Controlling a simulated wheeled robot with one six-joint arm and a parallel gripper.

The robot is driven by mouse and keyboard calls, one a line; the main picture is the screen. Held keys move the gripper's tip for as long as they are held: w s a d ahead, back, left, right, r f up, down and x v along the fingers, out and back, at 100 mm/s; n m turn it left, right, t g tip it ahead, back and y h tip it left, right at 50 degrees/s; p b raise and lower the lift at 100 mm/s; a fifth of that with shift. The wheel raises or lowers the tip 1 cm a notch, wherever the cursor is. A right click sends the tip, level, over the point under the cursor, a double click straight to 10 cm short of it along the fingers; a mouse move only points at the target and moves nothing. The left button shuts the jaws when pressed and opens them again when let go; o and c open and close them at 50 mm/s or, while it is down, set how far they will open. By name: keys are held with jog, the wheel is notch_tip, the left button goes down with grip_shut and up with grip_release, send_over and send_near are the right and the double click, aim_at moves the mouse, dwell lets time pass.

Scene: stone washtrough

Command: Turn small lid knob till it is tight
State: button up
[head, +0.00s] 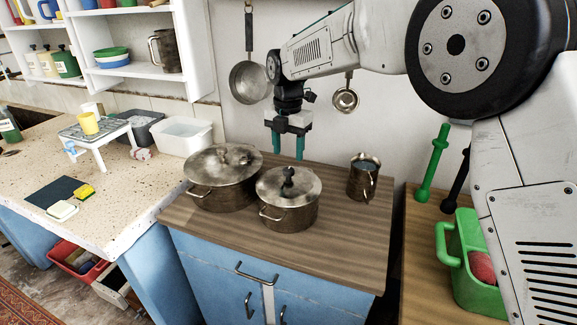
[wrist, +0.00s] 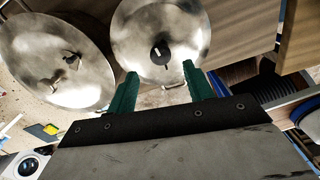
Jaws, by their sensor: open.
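Two metal pots with lids stand side by side on the wooden cabinet top. The smaller pot (head: 287,211) is in front, and its lid has a black knob (head: 288,182) standing up in the middle. The same knob (wrist: 160,55) shows from above in the wrist view, on the round lid (wrist: 181,22). The larger pot (head: 222,193) is behind and to the left, with a metal-looking knob on its lid. My gripper (head: 287,155) points down above and behind the small lid, its green fingers apart and empty. In the wrist view the fingers (wrist: 162,88) lie below the knob, clear of it.
A metal jug (head: 363,177) stands at the right on the cabinet top. A pan (head: 249,83) and a ladle (head: 345,100) hang on the wall behind. The front right of the cabinet top (head: 345,240) is bare. A green caddy (head: 466,255) stands farther right.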

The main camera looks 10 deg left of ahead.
aim_at(289, 169)
notch_tip(289, 169, down, 6)
jog(key=shift+r, duration=0.15)
jog(key=shift+d, duration=0.1)
jog(key=c, duration=1)
